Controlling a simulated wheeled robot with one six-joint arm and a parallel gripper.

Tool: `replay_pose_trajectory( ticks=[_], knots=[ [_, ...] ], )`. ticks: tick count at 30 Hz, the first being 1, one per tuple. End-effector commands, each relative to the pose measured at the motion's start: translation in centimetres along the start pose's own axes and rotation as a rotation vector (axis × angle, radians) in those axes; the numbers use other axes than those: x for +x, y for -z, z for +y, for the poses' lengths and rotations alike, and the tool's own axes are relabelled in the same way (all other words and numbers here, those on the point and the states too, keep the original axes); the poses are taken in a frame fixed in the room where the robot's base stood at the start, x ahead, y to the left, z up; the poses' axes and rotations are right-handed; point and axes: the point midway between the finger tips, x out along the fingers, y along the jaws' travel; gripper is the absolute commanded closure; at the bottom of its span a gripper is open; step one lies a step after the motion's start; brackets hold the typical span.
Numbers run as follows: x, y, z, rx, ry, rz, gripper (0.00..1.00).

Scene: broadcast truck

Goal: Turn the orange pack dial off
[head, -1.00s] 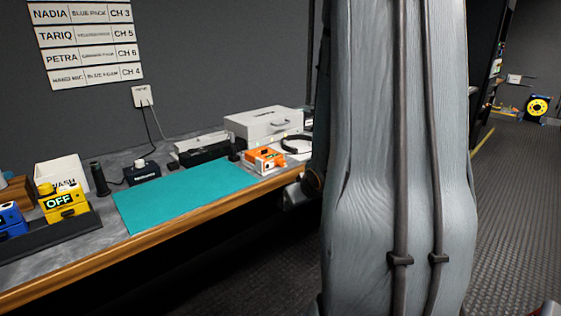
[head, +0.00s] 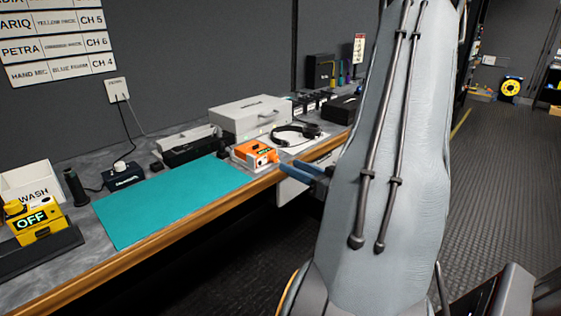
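The orange pack (head: 255,153) sits on the bench to the right of the teal mat, near the bench's front edge. A small lit display and dark details show on its front. Its dial is too small to make out clearly. My gripper (head: 287,168) shows as blue fingers just right of the orange pack, by the bench edge, apart from it as far as I can see. The rest of the gripper is hidden behind my grey arm, so I cannot tell how far apart its fingers are.
The teal mat (head: 165,202) is bare. A headset (head: 295,134) lies behind the orange pack, beside a white case (head: 250,116). Dark floor (head: 225,255) lies in front of the bench.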

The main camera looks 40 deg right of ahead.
Motion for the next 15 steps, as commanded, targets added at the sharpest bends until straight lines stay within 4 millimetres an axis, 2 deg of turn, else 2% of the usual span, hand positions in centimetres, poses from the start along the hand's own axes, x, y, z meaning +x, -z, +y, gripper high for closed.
replay_pose_trajectory(
  ticks=[7, 15],
  knots=[
    [3.8, -0.1, -0.2, -0.001, 0.004, -0.003, 0.61],
    [5.6, -0.1, -0.1, -0.001, 0.003, -0.003, 0.61]
  ],
)
